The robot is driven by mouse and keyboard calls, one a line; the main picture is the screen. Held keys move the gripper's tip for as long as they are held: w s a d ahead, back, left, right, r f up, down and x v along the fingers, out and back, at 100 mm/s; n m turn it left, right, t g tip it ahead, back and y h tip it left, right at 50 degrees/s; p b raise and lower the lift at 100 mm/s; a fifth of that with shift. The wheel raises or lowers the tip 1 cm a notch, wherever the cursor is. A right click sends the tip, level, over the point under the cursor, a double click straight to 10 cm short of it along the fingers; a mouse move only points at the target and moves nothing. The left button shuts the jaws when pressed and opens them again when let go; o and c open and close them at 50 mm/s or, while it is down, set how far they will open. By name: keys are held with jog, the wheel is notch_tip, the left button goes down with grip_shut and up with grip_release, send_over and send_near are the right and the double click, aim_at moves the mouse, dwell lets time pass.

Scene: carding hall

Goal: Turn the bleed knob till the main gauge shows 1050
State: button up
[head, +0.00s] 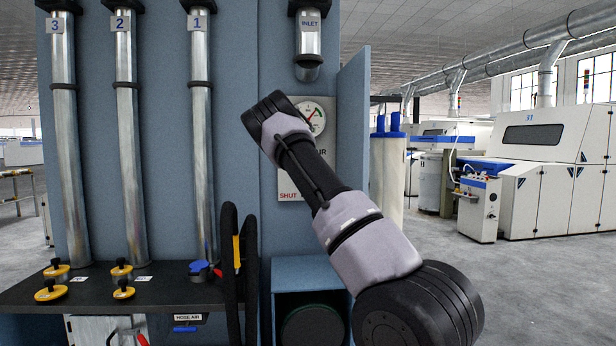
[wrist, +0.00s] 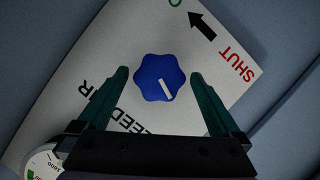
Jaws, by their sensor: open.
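The blue lobed bleed knob (wrist: 162,78) with a white pointer mark sits on a pale label plate (wrist: 75,85) in the wrist view. My gripper (wrist: 158,82) is open, with one green finger on each side of the knob and a visible gap to both. A round dial (wrist: 43,162) shows partly at the lower left of the wrist view. In the head view a gauge (head: 314,117) with a green and red face sits on the plate, partly behind my arm. Its reading is too small to tell. The knob and my gripper's fingers are hidden by my arm there.
Pipes marked 3 (head: 64,130), 2 (head: 126,130) and 1 (head: 201,130) run down the blue panel to a dark shelf (head: 105,287) with yellow knobs. An open blue panel door (head: 353,130) stands right of the plate.

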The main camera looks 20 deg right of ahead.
jog(key=v, duration=0.9)
jog(key=shift+s, duration=0.2)
jog(key=s+m+g+y, duration=0.3)
jog(key=s+m, duration=0.3)
jog(key=s, duration=0.9)
jog(key=s+a+r+y, duration=0.1)
jog(key=s+a, duration=0.5)
jog(key=s, duration=0.6)
jog(key=s+a+r+g+y, duration=0.1)
jog(key=s+a+y, duration=0.2)
jog(key=s+a, duration=0.4)
jog(key=s+a+r+g+y, duration=0.1)
jog(key=s+a, duration=0.6)
jog(key=s, duration=1.1)
jog(key=shift+s+a+y, duration=0.2)
jog(key=shift+s+y, duration=0.15)
jog(key=shift+y, duration=0.25)
